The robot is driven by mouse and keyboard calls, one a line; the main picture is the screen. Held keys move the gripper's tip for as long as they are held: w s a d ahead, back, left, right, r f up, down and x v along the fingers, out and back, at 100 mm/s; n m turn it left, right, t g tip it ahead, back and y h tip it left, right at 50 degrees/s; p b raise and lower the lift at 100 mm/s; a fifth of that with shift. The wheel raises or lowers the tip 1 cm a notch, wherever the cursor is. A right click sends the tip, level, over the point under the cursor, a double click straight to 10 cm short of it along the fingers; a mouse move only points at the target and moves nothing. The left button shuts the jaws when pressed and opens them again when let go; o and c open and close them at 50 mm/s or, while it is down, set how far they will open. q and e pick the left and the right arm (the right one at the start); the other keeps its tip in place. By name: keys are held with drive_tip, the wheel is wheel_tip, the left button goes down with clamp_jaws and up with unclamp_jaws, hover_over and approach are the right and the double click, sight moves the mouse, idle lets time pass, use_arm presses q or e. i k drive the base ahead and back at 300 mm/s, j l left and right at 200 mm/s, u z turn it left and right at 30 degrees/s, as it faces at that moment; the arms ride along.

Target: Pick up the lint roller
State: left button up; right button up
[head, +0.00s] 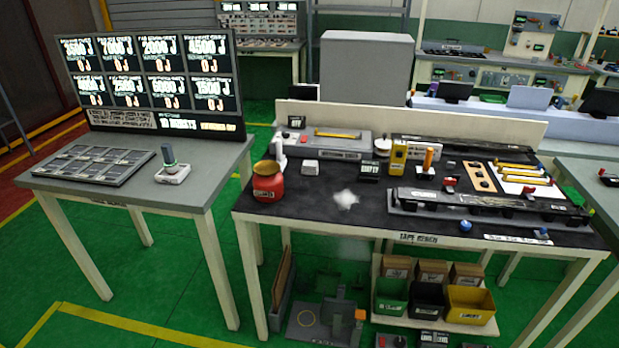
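I cannot tell for certain which thing is the lint roller. An upright tool with an orange handle (428,160) stands toward the back of the taping bench, right of a yellow device (398,156). A white upright cylinder (279,143) stands at the bench's back left, partly behind a red jar with a yellow rim (268,184). All are small and lack clear detail. Neither of my grippers shows in the head view.
The black-topped bench (300,211) has a bright white patch (346,199) at its middle front and open room around it. A long dark rail (485,205) fills the right side. Coloured bins (470,304) sit below.

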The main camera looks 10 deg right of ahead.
sight(281, 160)
drive_tip(key=z, duration=0.25)
drive_tip(key=i+j+z, duration=0.2)
drive_tip(key=j+z, duration=0.25)
drive_tip(key=i+j+z, duration=0.1)
drive_tip(key=j+z, duration=0.8)
drive_tip(key=j, duration=0.1)
